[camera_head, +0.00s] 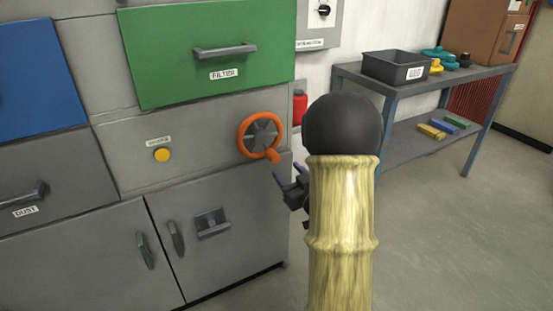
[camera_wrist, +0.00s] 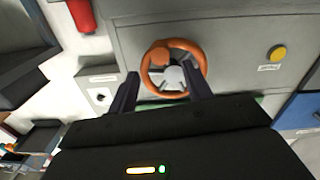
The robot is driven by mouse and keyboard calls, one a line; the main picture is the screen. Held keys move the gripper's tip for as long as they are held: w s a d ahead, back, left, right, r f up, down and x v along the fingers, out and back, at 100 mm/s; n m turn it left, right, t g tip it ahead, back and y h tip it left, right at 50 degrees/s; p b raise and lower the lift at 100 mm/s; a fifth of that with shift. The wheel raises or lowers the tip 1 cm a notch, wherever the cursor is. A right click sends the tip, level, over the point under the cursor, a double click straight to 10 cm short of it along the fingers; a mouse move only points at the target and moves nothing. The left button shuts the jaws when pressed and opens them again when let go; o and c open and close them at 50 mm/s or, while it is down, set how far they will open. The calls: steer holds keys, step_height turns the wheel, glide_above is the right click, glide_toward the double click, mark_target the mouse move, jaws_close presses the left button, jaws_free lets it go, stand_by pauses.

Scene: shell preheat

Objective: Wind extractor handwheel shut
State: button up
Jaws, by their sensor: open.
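The orange handwheel (camera_head: 261,136) with a grey spoked hub is on the grey cabinet front, below the green FILTER drawer. Its orange grip knob (camera_head: 272,155) is at the wheel's lower right. In the wrist view, which is upside down, the wheel (camera_wrist: 174,78) lies between my finger lines, with the knob (camera_wrist: 160,55) at its upper left. My gripper (camera_head: 292,180) is open and empty, below and right of the wheel in the head view. Its two dark fingers also show in the wrist view (camera_wrist: 162,85). My arm hides part of the gripper; contact with the wheel cannot be told.
A yellow button (camera_head: 162,155) is left of the wheel. A red object (camera_head: 299,108) is at the cabinet's right side. A metal bench (camera_head: 400,86) with a grey bin (camera_head: 396,68) stands at the back right. Floor on the right is clear.

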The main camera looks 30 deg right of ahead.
mark_target(276, 160)
steer(key=w, duration=0.7)
steer(key=shift+w+a+b, duration=0.1)
steer(key=shift+w+b, duration=0.15)
steer(key=shift+b, duration=0.15)
jaws_close()
